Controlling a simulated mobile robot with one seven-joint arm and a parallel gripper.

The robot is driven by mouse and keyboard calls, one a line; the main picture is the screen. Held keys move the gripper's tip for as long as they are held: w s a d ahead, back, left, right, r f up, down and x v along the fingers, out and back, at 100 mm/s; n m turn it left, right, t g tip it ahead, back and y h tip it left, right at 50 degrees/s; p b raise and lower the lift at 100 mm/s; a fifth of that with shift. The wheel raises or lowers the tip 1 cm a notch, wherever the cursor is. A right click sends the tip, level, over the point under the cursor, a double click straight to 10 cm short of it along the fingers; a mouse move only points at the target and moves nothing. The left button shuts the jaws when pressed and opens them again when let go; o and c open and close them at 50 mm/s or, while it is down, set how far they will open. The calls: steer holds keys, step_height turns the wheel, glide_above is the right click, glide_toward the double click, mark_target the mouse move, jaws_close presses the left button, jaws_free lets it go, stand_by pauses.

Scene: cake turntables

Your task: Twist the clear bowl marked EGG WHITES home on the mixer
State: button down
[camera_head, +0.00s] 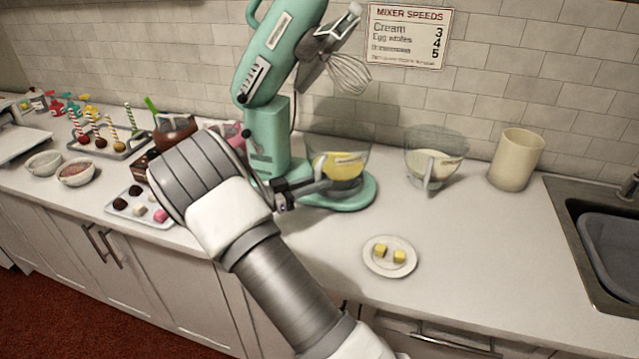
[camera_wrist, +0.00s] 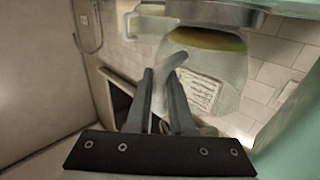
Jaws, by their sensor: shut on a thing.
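A clear bowl with yellow contents (camera_head: 340,165) stands upright on the round base of the green mixer (camera_head: 268,130). Its marking is not readable here. My gripper (camera_head: 318,185) is at the bowl's left side, shut on its handle. Whether the bowl is locked on the base cannot be told.
A second clear bowl (camera_head: 435,152) with pale contents stands to the right, by a cream canister (camera_head: 516,160). A plate with yellow cubes (camera_head: 390,268) lies in front. Sweets trays and small bowls crowd the left. A sink (camera_head: 610,250) is at the right. A speeds card (camera_head: 408,36) hangs behind.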

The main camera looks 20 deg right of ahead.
steer(key=shift+w+a, duration=0.1)
steer(key=shift+a, duration=0.05)
steer(key=c, duration=0.7)
jaws_free()
